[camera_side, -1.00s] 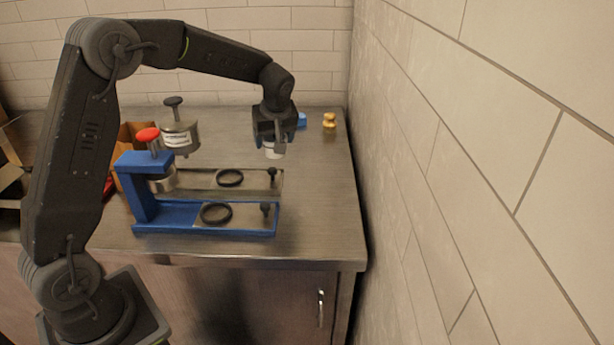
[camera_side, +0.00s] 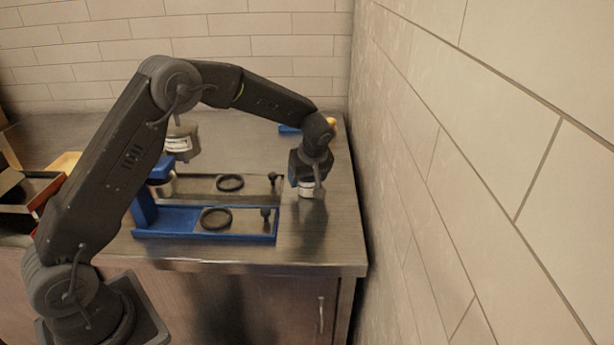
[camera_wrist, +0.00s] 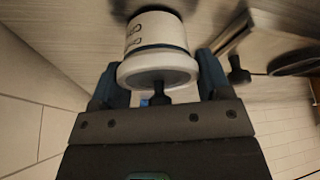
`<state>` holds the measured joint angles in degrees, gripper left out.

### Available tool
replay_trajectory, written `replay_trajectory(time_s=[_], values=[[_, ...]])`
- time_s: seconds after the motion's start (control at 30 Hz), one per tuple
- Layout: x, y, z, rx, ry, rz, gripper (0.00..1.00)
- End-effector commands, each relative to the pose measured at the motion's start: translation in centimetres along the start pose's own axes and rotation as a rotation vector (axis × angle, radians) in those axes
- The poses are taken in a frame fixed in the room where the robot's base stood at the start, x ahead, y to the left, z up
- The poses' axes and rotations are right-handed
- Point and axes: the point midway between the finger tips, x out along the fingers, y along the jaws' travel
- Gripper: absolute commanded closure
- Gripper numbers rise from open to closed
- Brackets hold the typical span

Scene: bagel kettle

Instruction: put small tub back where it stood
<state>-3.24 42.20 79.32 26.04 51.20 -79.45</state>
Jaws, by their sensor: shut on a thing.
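My gripper (camera_side: 308,182) is shut on the small tub (camera_side: 306,190), a white tub seen just below the fingers in the side view, over the right part of the counter. Whether the tub touches the counter is hard to tell. In the wrist view the tub (camera_wrist: 157,42) sits between the two blue-grey fingers of my gripper (camera_wrist: 158,75). It has a pale rim, a dark band and dark lettering on its side.
A blue press frame (camera_side: 205,222) with black rings and small black knobs stands left of my gripper. A blue object (camera_side: 289,129) lies behind my arm. A tiled wall (camera_side: 450,150) rises close on the right. Counter (camera_side: 325,235) in front is clear.

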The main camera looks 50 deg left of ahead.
Motion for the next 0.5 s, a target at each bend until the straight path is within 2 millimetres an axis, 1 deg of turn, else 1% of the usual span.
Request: replay_trajectory(time_s=[0.23,0.27,0.5], values=[[0.25,-0.01,0.09,0.000,0.000,0.000,0.55],[0.30,-0.01,0.12,0.000,0.000,0.000,0.28],[0.26,-0.02,0.10,0.000,0.000,0.000,0.05]])
